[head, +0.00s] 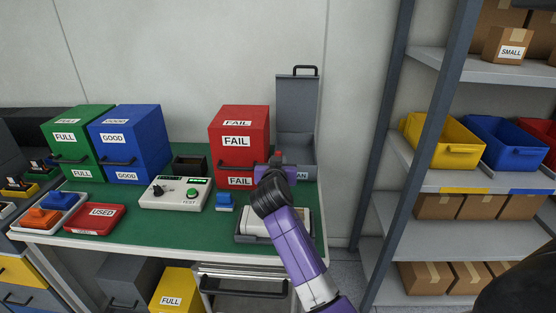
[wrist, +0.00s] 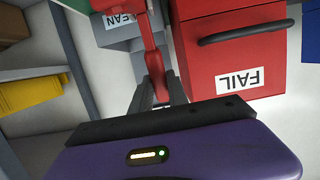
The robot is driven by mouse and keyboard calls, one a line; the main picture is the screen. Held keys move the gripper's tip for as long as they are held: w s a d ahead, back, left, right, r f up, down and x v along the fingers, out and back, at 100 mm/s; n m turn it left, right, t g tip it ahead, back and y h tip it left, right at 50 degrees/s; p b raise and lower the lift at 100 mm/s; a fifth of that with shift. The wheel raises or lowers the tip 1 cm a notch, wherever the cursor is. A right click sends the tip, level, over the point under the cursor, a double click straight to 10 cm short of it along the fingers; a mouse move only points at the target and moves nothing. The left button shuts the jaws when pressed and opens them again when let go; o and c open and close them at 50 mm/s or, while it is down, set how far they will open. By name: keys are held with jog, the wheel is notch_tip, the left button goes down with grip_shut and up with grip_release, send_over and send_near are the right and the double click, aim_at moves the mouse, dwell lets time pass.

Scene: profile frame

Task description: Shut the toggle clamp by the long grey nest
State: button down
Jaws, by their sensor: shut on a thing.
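The long grey nest (head: 240,238) lies at the front right of the green bench top, with a pale long part (head: 258,226) in it. My arm covers much of it and hides the base of the toggle clamp. In the wrist view, my gripper (wrist: 154,92) is shut on the red clamp handle (wrist: 150,50). A small bit of red (head: 278,156) shows just above my gripper in the head view. The rest of the clamp is hidden, so I cannot tell its exact position.
A red FAIL box (head: 236,160) stands close behind and left of my gripper; it fills the wrist view's right (wrist: 230,60). An open grey bin (head: 297,105) stands behind. A tester (head: 175,195) and blue block (head: 224,202) lie left. Shelves stand right.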

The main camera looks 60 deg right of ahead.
jog(key=c, duration=1.3)
grip_release()
jog(key=v, duration=0.6)
jog(key=shift+s+a+b, duration=0.1)
jog(key=shift+a+b, duration=0.2)
jog(key=shift+a, duration=0.05)
jog(key=shift+s+a+r, duration=0.2)
jog(key=shift+s+a, duration=0.05)
jog(key=shift+a, duration=0.15)
jog(key=shift+c, duration=0.3)
